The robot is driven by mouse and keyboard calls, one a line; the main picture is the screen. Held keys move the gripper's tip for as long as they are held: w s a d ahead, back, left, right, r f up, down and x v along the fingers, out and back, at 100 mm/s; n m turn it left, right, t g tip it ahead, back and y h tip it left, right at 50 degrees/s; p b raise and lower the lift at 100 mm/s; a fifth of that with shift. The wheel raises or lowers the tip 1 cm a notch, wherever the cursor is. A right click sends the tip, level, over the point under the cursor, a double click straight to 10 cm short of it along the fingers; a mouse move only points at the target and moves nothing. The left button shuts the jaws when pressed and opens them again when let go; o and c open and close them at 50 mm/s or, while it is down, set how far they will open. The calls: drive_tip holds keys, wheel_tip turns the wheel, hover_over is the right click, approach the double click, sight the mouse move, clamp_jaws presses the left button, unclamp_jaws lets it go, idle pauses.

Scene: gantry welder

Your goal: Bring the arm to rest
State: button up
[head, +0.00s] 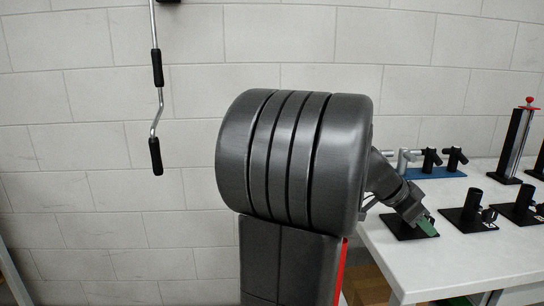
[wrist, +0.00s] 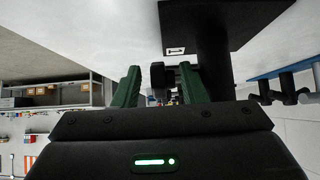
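My gripper (head: 428,226) is at the end of my arm, low over the near side of the white table (head: 465,255). Its green fingertips are at a black base plate (head: 398,231), the leftmost of the row. In the wrist view my gripper (wrist: 160,86) has its two green fingers well apart. A small dark part (wrist: 158,74) shows in the gap between them, with space on either side; I cannot tell how far off it is. A black post (wrist: 212,62) on a labelled plate (wrist: 222,18) stands beside the right finger.
More black plates with posts (head: 470,212) (head: 522,208) stand to the right. A blue strip (head: 432,173) with several T-shaped black and grey parts lies behind. A tall fixture with a red knob (head: 529,102) stands at the back right. A bent metal bar (head: 156,95) hangs at upper left.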

drive_tip(key=shift+f, duration=0.1)
drive_tip(key=w+p+v, duration=0.1)
drive_tip(key=p+v, duration=0.1)
drive_tip(key=v, duration=1.2)
drive_tip(key=x, duration=0.4)
drive_tip(key=b+x, duration=0.1)
drive_tip(key=x, duration=0.4)
drive_tip(key=s+b+x, duration=0.1)
drive_tip(key=x, duration=0.4)
drive_tip(key=shift+d+r+p, duration=0.1)
drive_tip(key=shift+r+p, duration=0.2)
drive_tip(key=shift+p, duration=0.2)
drive_tip(key=shift+r+y+p, duration=0.15)
drive_tip(key=shift+y+p, duration=0.15)
drive_tip(key=shift+p, duration=0.65)
drive_tip(key=y+p, duration=0.2)
drive_tip(key=p, duration=0.7)
drive_tip(key=y+p, duration=0.2)
drive_tip(key=p, duration=0.6)
drive_tip(key=shift+d+r+p, duration=0.15)
drive_tip(key=shift+r+p, duration=0.05)
drive_tip(key=shift+p, duration=0.2)
drive_tip(key=y+p, duration=0.3)
drive_tip(key=p, duration=0.7)
drive_tip(key=shift+d+r+g, duration=0.1)
drive_tip(key=shift+d+g, duration=0.1)
drive_tip(key=shift+g, duration=0.2)
drive_tip(key=shift+f+y+p, duration=0.25)
drive_tip(key=shift+y+p, duration=0.45)
drive_tip(key=shift+p, duration=0.55)
